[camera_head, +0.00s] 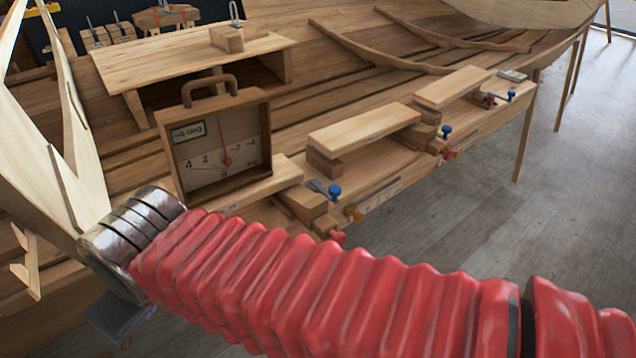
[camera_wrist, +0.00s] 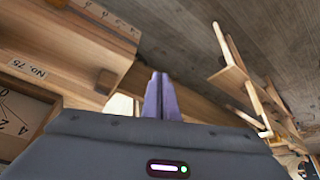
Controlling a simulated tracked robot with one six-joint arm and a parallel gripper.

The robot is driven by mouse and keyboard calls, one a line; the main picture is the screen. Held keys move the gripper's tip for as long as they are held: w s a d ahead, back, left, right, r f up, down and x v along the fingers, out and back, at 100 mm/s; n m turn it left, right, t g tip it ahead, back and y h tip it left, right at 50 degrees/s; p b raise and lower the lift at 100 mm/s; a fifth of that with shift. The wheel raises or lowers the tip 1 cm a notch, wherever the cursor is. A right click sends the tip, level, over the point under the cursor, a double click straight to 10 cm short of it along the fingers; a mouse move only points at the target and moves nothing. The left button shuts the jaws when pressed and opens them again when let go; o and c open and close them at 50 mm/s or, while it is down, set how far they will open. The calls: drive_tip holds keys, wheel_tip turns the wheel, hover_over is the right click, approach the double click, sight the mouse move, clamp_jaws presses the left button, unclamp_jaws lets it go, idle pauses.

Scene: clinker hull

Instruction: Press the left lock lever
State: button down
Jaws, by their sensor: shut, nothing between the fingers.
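A small lever with a blue knob (camera_head: 335,191) sits at the end of the nearer plank bench in the head view; it is the leftmost blue-knobbed lever. The pictures do not show which of these is the lock lever. My gripper's fingers (camera_wrist: 160,96) are closed together and empty in the wrist view, pointing past wooden parts. In the head view my gripper is mostly hidden behind my red-sleeved arm, at the lower left, well apart from the blue-knobbed lever.
A wooden inclinometer box (camera_head: 221,150) with a dial and handle stands left of the levers. More blue-knobbed levers (camera_head: 446,132) sit further right along the hull. Grey floor (camera_head: 520,220) is clear at right.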

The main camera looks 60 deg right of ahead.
drive_tip(key=d+r+n+g+h, duration=0.1)
drive_tip(key=d+r+n+g, duration=0.15)
drive_tip(key=d, duration=0.65)
drive_tip(key=d+r+n+g+h, duration=0.1)
drive_tip(key=d+r+n, duration=0.15)
drive_tip(key=d, duration=0.65)
drive_tip(key=s+d+r+n+g, duration=0.2)
drive_tip(key=s+d, duration=0.3)
drive_tip(key=d, duration=0.3)
drive_tip(key=s+d+r+n+g+h, duration=0.1)
drive_tip(key=s+d+r+n+g, duration=0.1)
drive_tip(key=d, duration=0.6)
drive_tip(key=s+n, duration=0.1)
drive_tip(key=s, duration=0.1)
drive_tip(key=shift+s+d+n, duration=0.25)
drive_tip(key=shift+s+n, duration=0.1)
drive_tip(key=shift+n, duration=0.05)
drive_tip(key=x, duration=1)
drive_tip(key=shift+s, duration=0.1)
